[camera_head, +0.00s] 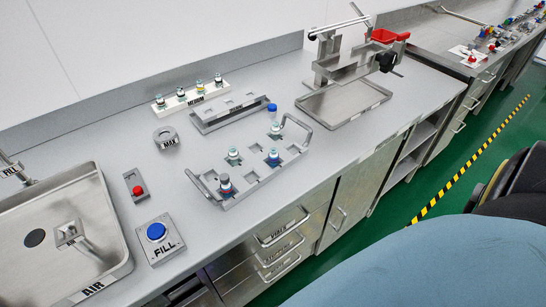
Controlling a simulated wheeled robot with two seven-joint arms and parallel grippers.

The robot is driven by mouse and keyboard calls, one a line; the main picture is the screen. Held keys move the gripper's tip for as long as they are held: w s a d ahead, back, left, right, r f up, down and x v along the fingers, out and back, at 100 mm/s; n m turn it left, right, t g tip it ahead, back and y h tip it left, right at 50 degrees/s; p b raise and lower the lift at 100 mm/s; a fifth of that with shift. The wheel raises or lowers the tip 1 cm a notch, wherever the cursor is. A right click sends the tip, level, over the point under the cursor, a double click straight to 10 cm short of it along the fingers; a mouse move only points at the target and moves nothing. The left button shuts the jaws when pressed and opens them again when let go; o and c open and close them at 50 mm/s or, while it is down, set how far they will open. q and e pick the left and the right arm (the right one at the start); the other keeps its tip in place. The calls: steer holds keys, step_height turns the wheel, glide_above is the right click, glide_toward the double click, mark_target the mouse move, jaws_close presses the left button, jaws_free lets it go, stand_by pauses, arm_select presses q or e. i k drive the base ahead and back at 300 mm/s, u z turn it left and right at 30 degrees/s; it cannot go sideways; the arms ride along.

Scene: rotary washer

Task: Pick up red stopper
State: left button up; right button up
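A small red knob-like piece (138,190), which looks like the red stopper, sits in a small grey metal holder (132,178) on the counter. It is left of the middle, behind the blue FILL button (156,231) and to the right of the sink. Neither of my grippers is in view, so nothing shows near the red piece.
A metal sink (112,240) lies at the left. A handled rack with several stoppered vials (236,200) stands right of the red piece. A grey MAX ring (166,138) and a white vial rack (170,103) are behind. A metal stand (345,100) is further right.

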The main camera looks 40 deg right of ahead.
mark_target(138, 190)
steer(key=k, duration=1.25)
steer(key=z, duration=0.8)
steer(key=i, duration=1.15)
steer(key=u, duration=0.35)
